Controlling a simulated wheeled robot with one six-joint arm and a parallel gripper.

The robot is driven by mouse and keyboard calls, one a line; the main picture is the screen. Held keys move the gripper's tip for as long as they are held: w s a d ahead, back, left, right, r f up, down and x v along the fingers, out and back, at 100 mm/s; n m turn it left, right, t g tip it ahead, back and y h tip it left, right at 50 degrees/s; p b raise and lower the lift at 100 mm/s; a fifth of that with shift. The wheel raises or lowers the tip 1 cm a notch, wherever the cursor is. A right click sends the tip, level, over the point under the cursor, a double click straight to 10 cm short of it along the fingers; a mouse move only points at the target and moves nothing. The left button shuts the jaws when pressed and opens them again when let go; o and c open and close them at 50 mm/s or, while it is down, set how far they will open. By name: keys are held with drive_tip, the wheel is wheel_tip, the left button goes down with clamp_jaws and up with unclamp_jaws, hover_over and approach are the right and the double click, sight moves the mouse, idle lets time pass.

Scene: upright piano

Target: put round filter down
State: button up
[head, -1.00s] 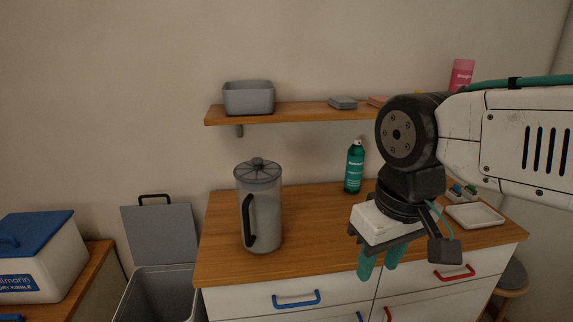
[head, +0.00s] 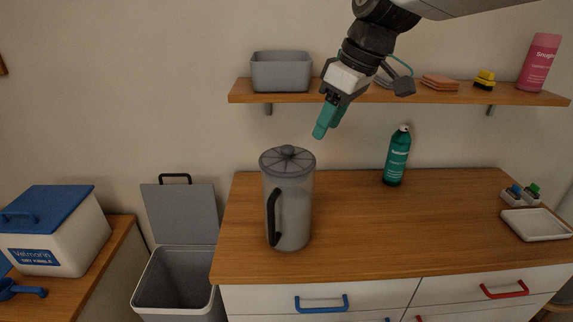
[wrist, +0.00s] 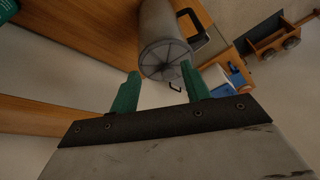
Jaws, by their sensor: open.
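No separate round filter that I can pick out shows in either view. A tall grey cylindrical jug (head: 292,215) with a black handle stands upright on the wooden counter. Its round ribbed lid (head: 287,159) with a small knob is on top. My gripper (head: 328,124), with teal fingers, is open and empty, above and right of the lid in the head view and apart from it. In the wrist view the jug's lid (wrist: 165,60) shows beyond and between the spread fingers of my gripper (wrist: 160,85).
A wooden wall shelf (head: 375,95) holds a grey bin (head: 281,72), sponges and a pink bottle (head: 539,62). A green spray can (head: 397,157) and a white tray (head: 536,225) stand on the counter (head: 390,245). An open-lidded bin (head: 178,280) is at left. The middle counter is clear.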

sight(288, 147)
drive_tip(key=shift+n+y, duration=0.3)
drive_tip(key=shift+n, duration=0.5)
drive_tip(key=w+a+f, duration=0.1)
drive_tip(key=a+f, duration=0.1)
drive_tip(key=w+a+f, duration=0.1)
drive_tip(key=a+f, duration=0.1)
drive_tip(key=w+a+f, duration=0.2)
drive_tip(key=a, duration=0.1)
drive_tip(key=shift+w+f, duration=0.1)
drive_tip(key=shift+f, duration=0.25)
clamp_jaws()
